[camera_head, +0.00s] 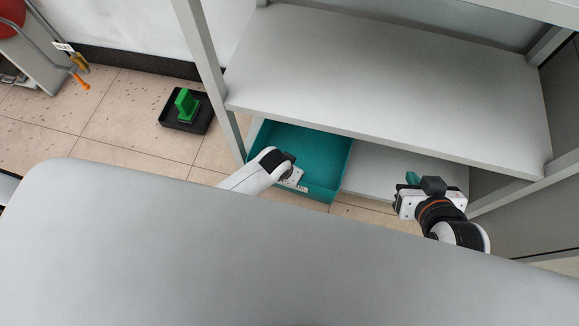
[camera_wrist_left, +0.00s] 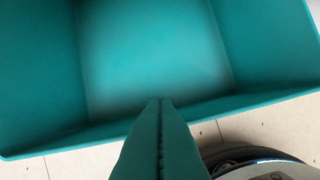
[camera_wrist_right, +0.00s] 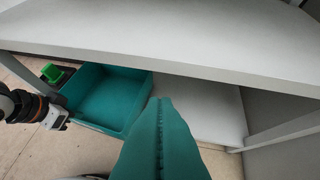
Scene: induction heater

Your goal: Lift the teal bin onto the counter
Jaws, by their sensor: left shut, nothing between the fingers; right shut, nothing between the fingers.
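The teal bin (camera_head: 325,165) is an open, empty box on the low shelf of a grey rack, its front part sticking out past the upper board. My left gripper (camera_head: 292,178) is at the bin's near side in the head view, its fingers hidden there. In the left wrist view its shut fingers (camera_wrist_left: 160,104) overlap the bin's near wall (camera_wrist_left: 110,128); I cannot tell whether they touch. My right gripper (camera_head: 412,178) is shut and empty, right of the bin and apart from it. The bin (camera_wrist_right: 108,98) also shows left of its fingers (camera_wrist_right: 160,103) in the right wrist view.
The rack's wide grey upper board (camera_head: 390,85) overhangs the bin's back. The low shelf (camera_head: 375,170) is bare right of the bin. Rack posts (camera_head: 205,70) stand at the sides. A black tray with a green object (camera_head: 187,104) lies on the tiled floor at left.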

